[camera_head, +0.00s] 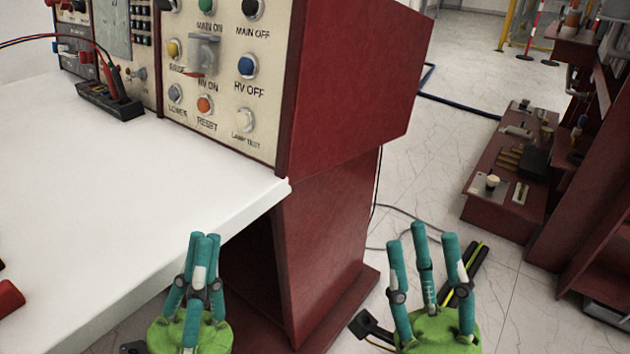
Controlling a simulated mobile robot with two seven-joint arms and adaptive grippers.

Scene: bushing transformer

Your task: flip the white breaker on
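I cannot pick out a white breaker for certain in the head view. The cream control panel (222,95) at the upper middle has several coloured round buttons, a white lamp test button (245,120) and a grey clear-looking cover (204,54) over the HV ON spot. My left gripper (204,240) is at the bottom, in front of the white table edge, with its teal fingers drawn together and nothing visible between them. My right gripper (422,238) is further right, over the floor, with its fingers spread and empty. Neither gripper touches the panel.
A white tabletop (100,200) fills the left, with a black terminal block and leads (110,100) at its back. The red cabinet side (350,80) and its pedestal (325,240) stand mid-view. A red rack with small parts (490,205) stands right. Tiled floor lies between.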

